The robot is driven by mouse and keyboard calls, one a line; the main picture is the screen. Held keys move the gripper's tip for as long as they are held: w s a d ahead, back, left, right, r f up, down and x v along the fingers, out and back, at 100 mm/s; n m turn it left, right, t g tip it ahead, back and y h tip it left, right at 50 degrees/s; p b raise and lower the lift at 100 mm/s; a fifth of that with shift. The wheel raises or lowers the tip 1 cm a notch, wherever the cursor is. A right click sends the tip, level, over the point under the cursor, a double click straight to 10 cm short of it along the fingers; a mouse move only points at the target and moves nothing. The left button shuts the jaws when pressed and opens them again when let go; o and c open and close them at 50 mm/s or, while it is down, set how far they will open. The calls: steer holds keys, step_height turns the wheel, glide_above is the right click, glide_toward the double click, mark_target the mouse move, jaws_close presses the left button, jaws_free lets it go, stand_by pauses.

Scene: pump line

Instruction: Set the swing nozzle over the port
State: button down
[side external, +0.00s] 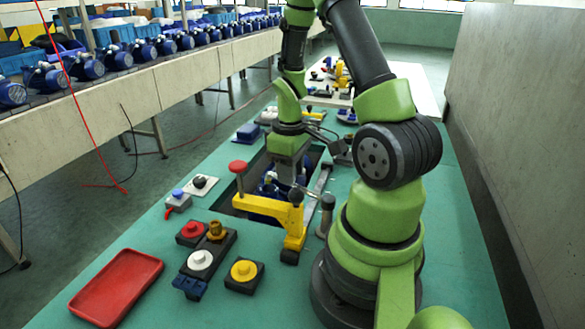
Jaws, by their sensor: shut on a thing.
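A yellow arm (270,209), which I take to be the swing nozzle, reaches left from a yellow upright over a recess in the green bench. A red knob (238,166) stands at its left end, and a dark knob sits near its upright. My gripper (291,181) points down at the arm's right part and appears shut on it. The fingertips are small and partly hidden, so the exact grip is unclear. A blue pump body (267,187) shows in the recess behind the yellow arm. I cannot make out the port.
A red tray (117,287) lies at the front left. Red, white and yellow round buttons on dark blocks (244,272) stand beside it. A dark-topped post (327,212) stands close right of the yellow arm. A conveyor of blue pumps (118,57) runs along the left.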

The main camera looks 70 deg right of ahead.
steer(key=shift+a, duration=0.1)
steer(key=c, duration=0.9)
jaws_free()
steer(key=shift+o, duration=0.2)
step_height(320, 180, up, 10)
steer(key=shift+r, duration=0.1)
steer(key=s+a+r+m+t+y, duration=0.1)
steer(key=a+r+t, duration=0.2)
steer(key=a+r, duration=0.3)
steer(key=s+a+r+m+t+y, duration=0.1)
steer(key=a+r+t, duration=0.3)
steer(key=a, duration=0.8)
steer(key=shift+s+r+m, duration=0.4)
steer(key=shift+s+r, duration=0.4)
steer(key=shift+r, duration=0.05)
